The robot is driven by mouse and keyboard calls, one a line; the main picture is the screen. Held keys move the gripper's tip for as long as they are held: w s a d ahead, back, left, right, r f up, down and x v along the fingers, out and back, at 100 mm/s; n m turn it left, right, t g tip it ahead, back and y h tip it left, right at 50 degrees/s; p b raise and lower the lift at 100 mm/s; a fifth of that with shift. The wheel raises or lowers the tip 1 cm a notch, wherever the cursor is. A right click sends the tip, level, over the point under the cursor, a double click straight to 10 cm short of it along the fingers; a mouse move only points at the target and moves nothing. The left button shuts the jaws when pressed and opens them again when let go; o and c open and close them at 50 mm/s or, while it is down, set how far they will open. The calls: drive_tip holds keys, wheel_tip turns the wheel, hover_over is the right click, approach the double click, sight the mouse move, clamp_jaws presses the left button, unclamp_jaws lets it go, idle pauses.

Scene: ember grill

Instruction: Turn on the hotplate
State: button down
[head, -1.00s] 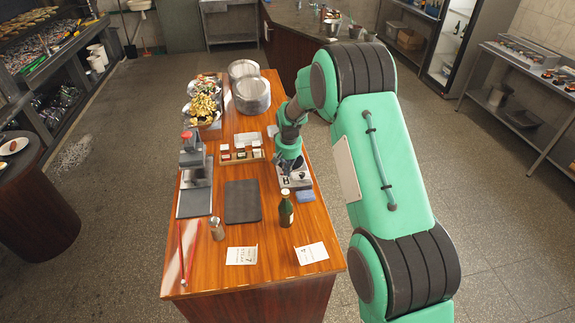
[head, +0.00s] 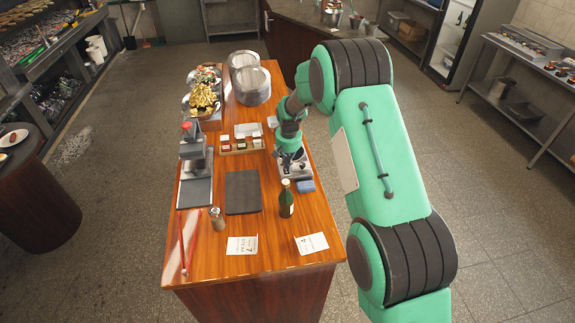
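A small grey metal appliance (head: 297,171) stands at the right edge of the wooden counter. It looks like the hotplate, but it is partly hidden by my gripper and too small to be sure. Its controls cannot be made out. My gripper (head: 290,161) points down at this appliance from above, at its top or just over it. I cannot tell whether they touch. The fingers are dark and small here, and their opening cannot be judged.
A green bottle (head: 286,198) and a blue pad (head: 305,186) are close in front of the appliance. A dark slab (head: 243,192), a spice tray (head: 241,150) and a red-knobbed press (head: 195,163) stand to the left.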

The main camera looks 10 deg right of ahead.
drive_tip(key=shift+s+f, duration=0.35)
drive_tip(key=shift+s, duration=0.15)
drive_tip(key=shift+s+r, duration=0.1)
drive_tip(key=shift+s, duration=0.4)
drive_tip(key=shift+r, duration=0.15)
drive_tip(key=shift+w+r, duration=0.1)
drive_tip(key=shift+r, duration=0.4)
wheel_tip(320, 180, up, 13)
drive_tip(key=s+p, duration=0.1)
drive_tip(key=shift+s, duration=0.35)
